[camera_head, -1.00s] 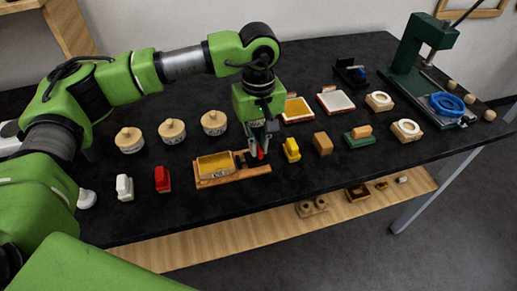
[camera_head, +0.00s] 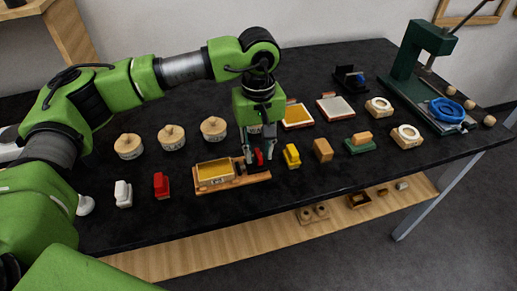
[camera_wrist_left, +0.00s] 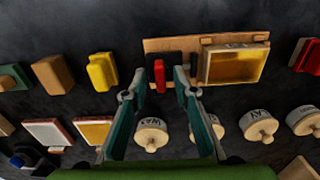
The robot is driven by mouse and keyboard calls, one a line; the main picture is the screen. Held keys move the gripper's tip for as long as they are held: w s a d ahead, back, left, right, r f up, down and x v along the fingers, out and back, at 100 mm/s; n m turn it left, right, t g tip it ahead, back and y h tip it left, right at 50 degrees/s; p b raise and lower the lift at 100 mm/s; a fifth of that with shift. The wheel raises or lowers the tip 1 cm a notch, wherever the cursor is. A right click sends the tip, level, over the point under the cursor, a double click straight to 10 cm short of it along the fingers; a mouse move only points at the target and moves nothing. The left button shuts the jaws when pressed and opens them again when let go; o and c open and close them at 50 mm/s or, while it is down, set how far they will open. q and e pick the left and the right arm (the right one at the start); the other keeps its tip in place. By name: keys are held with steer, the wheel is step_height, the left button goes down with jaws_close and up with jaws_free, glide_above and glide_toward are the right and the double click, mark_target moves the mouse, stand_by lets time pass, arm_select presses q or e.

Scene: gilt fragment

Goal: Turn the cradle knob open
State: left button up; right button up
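The cradle (camera_head: 236,181) is a wooden board on the table with a gold-faced block at its left end. A red knob (camera_head: 258,157) stands at its right end. In the left wrist view the red knob (camera_wrist_left: 159,76) is a narrow bar on a dark base, lying across the length of the cradle board (camera_wrist_left: 215,41). My left gripper (camera_head: 259,158) points down over the knob. In the left wrist view its fingertips (camera_wrist_left: 160,77) stand on either side of the knob, with gaps showing. It is open. My right gripper is not in view.
A yellow block (camera_head: 291,156) and a wooden block (camera_head: 323,149) stand right of the cradle. A red stamp-like piece (camera_head: 161,185) and a white one (camera_head: 123,194) stand left. Round lidded pots (camera_head: 172,138) stand behind. A green press (camera_head: 421,70) is at the far right.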

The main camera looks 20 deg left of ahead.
mark_target(258, 153)
arm_select(q)
step_height(258, 153, up, 12)
stand_by(0.6)
